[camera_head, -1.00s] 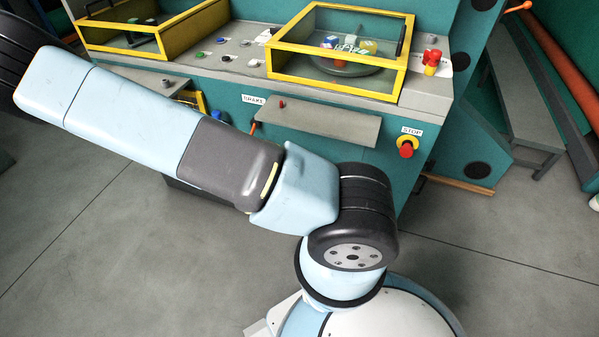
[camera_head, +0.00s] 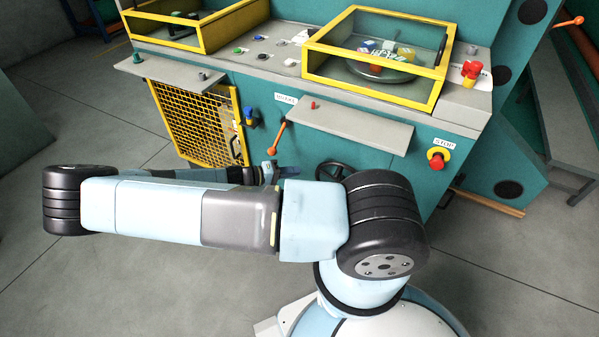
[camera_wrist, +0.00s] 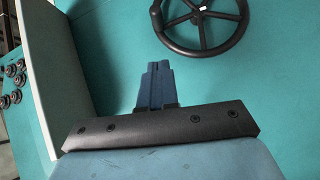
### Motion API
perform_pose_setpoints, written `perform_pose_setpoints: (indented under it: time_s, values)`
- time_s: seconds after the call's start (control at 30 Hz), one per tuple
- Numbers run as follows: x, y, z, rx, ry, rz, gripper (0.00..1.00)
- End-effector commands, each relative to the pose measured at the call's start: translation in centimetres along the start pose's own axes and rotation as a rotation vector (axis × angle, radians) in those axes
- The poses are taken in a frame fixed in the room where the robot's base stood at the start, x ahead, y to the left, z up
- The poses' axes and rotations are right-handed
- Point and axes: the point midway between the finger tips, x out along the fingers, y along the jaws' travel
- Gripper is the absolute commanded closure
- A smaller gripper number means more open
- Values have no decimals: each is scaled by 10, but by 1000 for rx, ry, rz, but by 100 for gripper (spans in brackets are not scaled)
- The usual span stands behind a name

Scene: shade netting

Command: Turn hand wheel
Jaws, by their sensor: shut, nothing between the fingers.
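The hand wheel (camera_head: 336,163) is black and spoked. It is mounted low on the teal machine front, and my arm hides its lower part in the head view. In the wrist view the wheel (camera_wrist: 200,10) shows at the top right, with its upper rim cut off and a knob on its left side. My gripper (camera_wrist: 157,64) has its blue fingers shut and empty. In the wrist view they are below and left of the wheel, apart from it. In the head view my gripper (camera_head: 294,171) is partly hidden behind my arm, left of the wheel.
A grey shelf (camera_head: 350,127) juts out above the wheel. An orange lever (camera_head: 276,138) is to its upper left, and a red stop button (camera_head: 437,158) to its right. A yellow mesh guard (camera_head: 200,122) stands further left. The grey floor at left is clear.

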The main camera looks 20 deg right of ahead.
Motion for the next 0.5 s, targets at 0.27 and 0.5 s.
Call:
perform_pose_setpoints:
  time_s: [0.27,0.5]
  values:
    - [51,1,1,-3,-3,4,100]
    - [87,1,8,-2,-2,3,100]
